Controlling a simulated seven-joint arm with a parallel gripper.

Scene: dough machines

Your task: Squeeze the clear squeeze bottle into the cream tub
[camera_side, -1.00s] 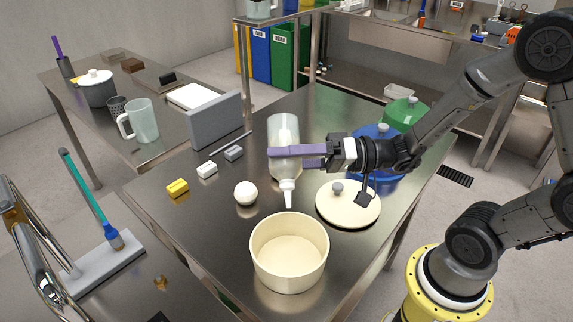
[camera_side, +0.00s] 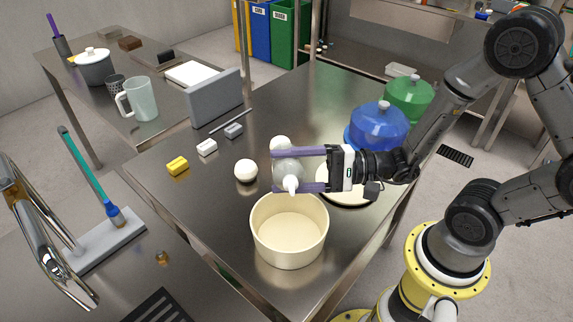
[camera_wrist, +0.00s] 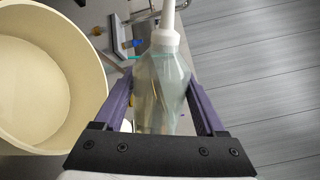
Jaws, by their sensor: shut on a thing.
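The clear squeeze bottle (camera_side: 288,172) is held between the purple fingers of my gripper (camera_side: 285,170), which is shut on it. The bottle is tipped over in the side view, its white nozzle pointing towards the camera and slightly down. The cream tub (camera_side: 258,232) stands open on the steel table, just below and in front of the bottle. It looks empty. In the wrist view the bottle (camera_wrist: 160,85) sits between both fingers (camera_wrist: 160,98) with its nozzle towards the top, and the tub (camera_wrist: 95,85) is at the left. No contents are seen leaving the nozzle.
A white ball (camera_side: 246,170) lies left of the bottle; another round white thing (camera_side: 281,144) shows behind it. A cream lid (camera_side: 345,198) is partly hidden under my gripper. Blue (camera_side: 380,128) and green (camera_side: 408,97) domed containers stand behind. Small blocks lie at the left.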

